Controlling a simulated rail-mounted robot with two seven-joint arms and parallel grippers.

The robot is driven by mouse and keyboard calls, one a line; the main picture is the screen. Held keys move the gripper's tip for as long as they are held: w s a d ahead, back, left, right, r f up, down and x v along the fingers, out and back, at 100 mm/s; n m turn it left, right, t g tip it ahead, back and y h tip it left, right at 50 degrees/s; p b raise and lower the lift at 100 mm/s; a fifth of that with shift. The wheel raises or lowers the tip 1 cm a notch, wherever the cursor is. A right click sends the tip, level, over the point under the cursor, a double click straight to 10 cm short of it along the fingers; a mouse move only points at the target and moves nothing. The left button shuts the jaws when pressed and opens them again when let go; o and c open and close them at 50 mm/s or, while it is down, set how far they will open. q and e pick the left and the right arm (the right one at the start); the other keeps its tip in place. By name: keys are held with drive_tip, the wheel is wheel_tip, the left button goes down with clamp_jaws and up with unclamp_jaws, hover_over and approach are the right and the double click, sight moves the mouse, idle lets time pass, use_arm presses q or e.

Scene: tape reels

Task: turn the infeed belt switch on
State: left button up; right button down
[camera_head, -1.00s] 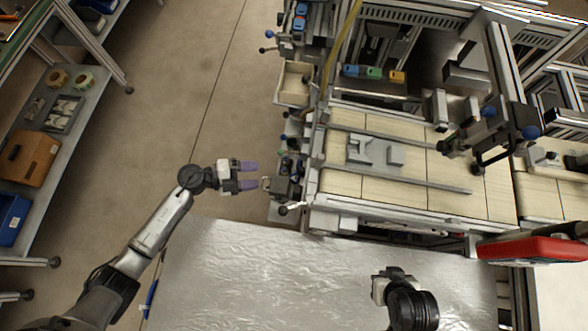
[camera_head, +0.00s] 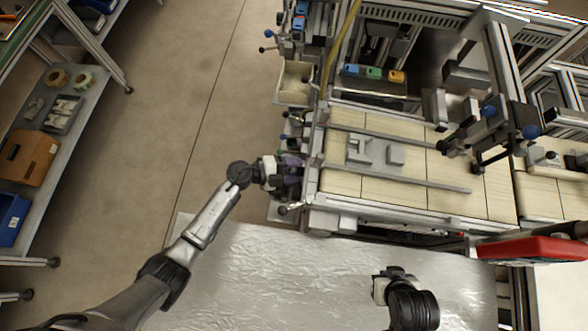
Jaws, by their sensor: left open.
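My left gripper (camera_head: 294,171) is open, with its purple fingers at the small dark control box (camera_head: 291,193) on the left side of the belt machine. The gripper covers most of the box, so I cannot make out the infeed belt switch or its position. I cannot tell whether the fingers touch it. The infeed belt (camera_head: 345,184), with pale wooden-looking panels, lies just right of the box. My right gripper (camera_head: 379,288) is over the silver table at the lower right; its fingers are hard to see.
The silver foil-like table (camera_head: 260,275) is clear in front. Grey metal parts (camera_head: 372,153) lie on the belt. A red device (camera_head: 530,250) stands at the right. Knobbed levers (camera_head: 289,209) stick out near the box. A shelf with an orange-brown box (camera_head: 28,158) stands left, beyond open floor.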

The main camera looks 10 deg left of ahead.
use_arm(q)
drive_tip(key=shift+c, duration=0.5)
use_arm(e)
drive_tip(key=shift+a, duration=0.1)
use_arm(q)
drive_tip(key=c, duration=0.8)
use_arm(e)
wheel_tip(320, 180, down, 4)
drive_tip(key=b, duration=0.4)
drive_tip(key=shift+f, duration=0.15)
wheel_tip(320, 180, down, 2)
drive_tip(key=b, duration=0.2)
drive_tip(key=shift+f+b, duration=0.25)
drive_tip(key=shift+b, duration=0.15)
use_arm(q)
drive_tip(key=shift+f+m+t+h+b, duration=0.2)
drive_tip(key=shift+m+t+h, duration=0.3)
drive_tip(key=shift+m, duration=1)
drive_tip(key=shift+f+m+t+h+b, duration=0.15)
drive_tip(key=shift+m+t+h, duration=0.35)
drive_tip(key=shift+m, duration=1)
use_arm(e)
drive_tip(key=shift+f, duration=0.45)
use_arm(q)
drive_tip(key=shift+r, duration=0.15)
